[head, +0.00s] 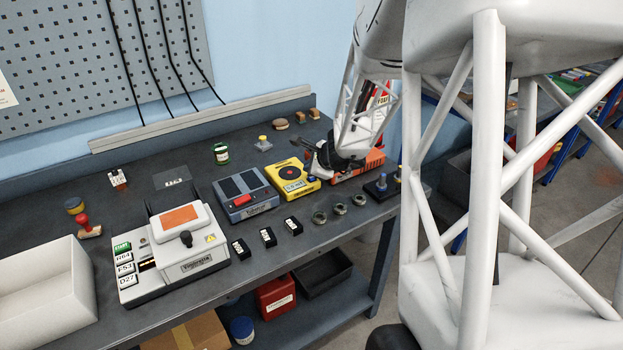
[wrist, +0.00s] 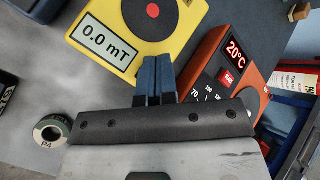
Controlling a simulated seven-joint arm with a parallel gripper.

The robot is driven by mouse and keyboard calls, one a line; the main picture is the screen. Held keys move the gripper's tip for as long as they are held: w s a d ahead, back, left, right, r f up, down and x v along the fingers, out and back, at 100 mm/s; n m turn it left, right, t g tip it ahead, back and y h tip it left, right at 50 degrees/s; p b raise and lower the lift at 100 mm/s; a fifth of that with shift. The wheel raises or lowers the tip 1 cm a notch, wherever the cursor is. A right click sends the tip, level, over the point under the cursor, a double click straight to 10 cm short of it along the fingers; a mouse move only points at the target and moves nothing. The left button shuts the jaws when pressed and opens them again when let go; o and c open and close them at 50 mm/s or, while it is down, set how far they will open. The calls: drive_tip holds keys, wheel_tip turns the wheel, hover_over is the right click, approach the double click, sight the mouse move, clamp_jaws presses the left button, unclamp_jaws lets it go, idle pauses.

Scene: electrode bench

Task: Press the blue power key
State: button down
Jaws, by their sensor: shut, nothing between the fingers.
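A yellow meter (head: 290,172) with a red disc and a display stands on the bench. In the wrist view its display reads 0.0 mT. A small blue patch, apparently the blue power key (head: 312,180), shows at its front right corner. My gripper (wrist: 154,72) is shut and empty, with dark blue fingers together. In the wrist view the fingertips lie right of the display, over the corner of the yellow meter (wrist: 179,18), and the key cannot be made out there. In the head view my gripper (head: 313,169) is just above that corner. I cannot tell whether it touches the key.
An orange device (wrist: 198,95) reading 20°C, with a red key, stands close on the right. A grey-blue device (head: 240,183) with a red key is on the left. Ring-shaped items (head: 339,209) and black blocks (head: 267,236) lie in front. A white instrument (head: 200,265) stands farther left.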

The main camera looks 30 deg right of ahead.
drive_tip(key=shift+f, duration=0.65)
idle(0.8)
drive_tip(key=shift+r, duration=0.65)
drive_tip(key=shift+r, duration=0.15)
idle(0.3)
drive_tip(key=shift+r, duration=2.9)
